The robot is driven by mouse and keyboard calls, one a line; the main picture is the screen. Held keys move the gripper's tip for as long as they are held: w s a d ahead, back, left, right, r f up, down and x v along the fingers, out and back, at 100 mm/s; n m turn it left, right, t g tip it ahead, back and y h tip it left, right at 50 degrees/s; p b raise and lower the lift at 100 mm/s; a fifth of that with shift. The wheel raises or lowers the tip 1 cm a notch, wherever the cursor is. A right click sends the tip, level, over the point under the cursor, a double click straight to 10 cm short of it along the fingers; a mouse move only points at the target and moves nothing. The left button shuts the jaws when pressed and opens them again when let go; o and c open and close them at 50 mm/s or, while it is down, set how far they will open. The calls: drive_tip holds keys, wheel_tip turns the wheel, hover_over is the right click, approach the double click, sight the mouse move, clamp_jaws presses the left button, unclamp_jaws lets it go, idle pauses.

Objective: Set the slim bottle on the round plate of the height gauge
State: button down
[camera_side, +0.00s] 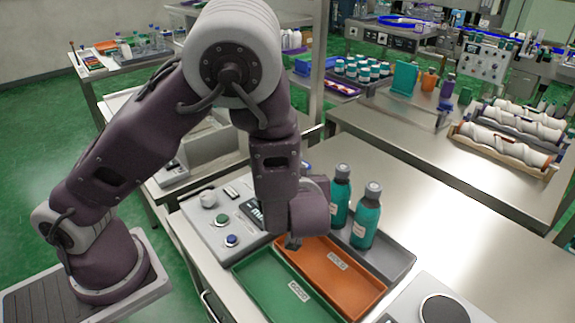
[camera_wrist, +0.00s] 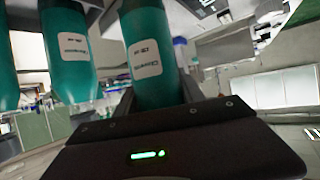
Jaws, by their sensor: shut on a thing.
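My gripper (camera_wrist: 157,95) is shut on a teal bottle (camera_wrist: 150,45) with a white label, seen between its fingers in the wrist view. In the side view my gripper hangs over the trays, and its own wrist hides its fingers and the held bottle. Two other teal bottles with grey caps, a rear one (camera_side: 340,195) and a front one (camera_side: 367,218), stand upright in the grey tray to its right. The dark round plate (camera_side: 444,309) lies on a pale device at the lower right, empty and partly cut off by the frame.
An orange tray (camera_side: 352,292) and a green tray (camera_side: 262,277) lie beside the grey tray (camera_side: 402,262). A control box with buttons (camera_side: 206,228) stands left of them. The bench to the right of the bottles is clear. A rear bench carries white rollers (camera_side: 505,143).

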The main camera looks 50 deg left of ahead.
drive_tip(key=w+a, duration=0.2)
drive_tip(key=a, duration=0.1)
drive_tip(key=w+a, duration=0.2)
drive_tip(key=a, duration=0.1)
drive_tip(key=w+a+f, duration=0.1)
drive_tip(key=w+a, duration=0.1)
drive_tip(key=a, duration=0.1)
drive_tip(key=shift+f, duration=0.25)
drive_tip(key=c, duration=0.7)
unclamp_jaws()
drive_tip(key=shift+d+f, duration=0.1)
drive_tip(key=shift+f, duration=0.05)
